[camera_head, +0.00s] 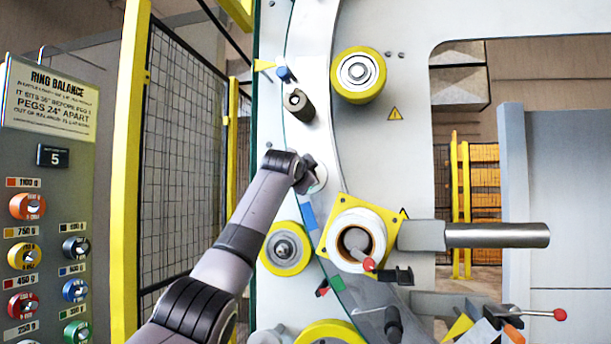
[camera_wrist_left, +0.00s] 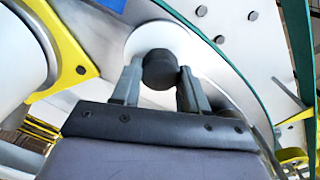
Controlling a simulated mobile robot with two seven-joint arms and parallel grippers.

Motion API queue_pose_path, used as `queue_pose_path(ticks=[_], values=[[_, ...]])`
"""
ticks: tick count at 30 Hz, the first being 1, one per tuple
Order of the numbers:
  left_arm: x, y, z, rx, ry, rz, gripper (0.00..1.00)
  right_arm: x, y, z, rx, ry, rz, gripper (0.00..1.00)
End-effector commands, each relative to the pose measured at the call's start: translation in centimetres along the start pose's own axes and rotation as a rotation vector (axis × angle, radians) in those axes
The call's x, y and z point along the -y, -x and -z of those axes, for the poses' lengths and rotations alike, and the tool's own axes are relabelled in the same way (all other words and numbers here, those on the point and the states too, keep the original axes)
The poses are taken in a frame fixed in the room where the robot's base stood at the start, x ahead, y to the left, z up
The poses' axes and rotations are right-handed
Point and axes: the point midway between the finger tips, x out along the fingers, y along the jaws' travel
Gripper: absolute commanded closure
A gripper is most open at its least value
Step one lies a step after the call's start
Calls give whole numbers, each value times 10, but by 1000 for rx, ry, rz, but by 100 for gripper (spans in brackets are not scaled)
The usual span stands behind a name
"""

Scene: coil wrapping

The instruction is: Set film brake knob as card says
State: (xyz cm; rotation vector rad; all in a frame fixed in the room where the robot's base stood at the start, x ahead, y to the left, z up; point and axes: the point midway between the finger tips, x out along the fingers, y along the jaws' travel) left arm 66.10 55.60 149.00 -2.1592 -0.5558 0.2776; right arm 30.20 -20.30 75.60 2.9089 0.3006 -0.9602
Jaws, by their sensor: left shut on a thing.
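My left gripper (camera_head: 306,180) reaches up from the bottom left to the pale ring of the machine. In the left wrist view, its two grey fingers (camera_wrist_left: 158,84) are shut on a dark round knob (camera_wrist_left: 160,66). The knob stands in front of a white disc (camera_wrist_left: 143,42), whose edge also shows beside the gripper in the head view (camera_head: 319,177). The gripper hides the knob in the head view. I cannot make out a pointer or scale on it. No card for the film brake can be read. My right gripper is not in view.
A "RING BALANCE" sign (camera_head: 50,95) and a tag with 5 (camera_head: 52,156) are on a grey panel at left, above coloured weights. A dark peg (camera_head: 298,104) and yellow rollers (camera_head: 358,73) stick out nearby. A metal bar (camera_head: 497,235) juts right.

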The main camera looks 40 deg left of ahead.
Motion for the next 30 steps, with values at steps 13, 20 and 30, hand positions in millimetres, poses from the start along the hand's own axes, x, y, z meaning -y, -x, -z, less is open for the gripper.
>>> queue_pose_path(ticks=[13,20,30], values=[[-1,0,0,0,-74,-1,87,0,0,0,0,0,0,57],[-1,0,0,0,-74,-1,87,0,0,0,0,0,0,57],[-1,0,0,0,-72,-1,31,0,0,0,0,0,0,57]])
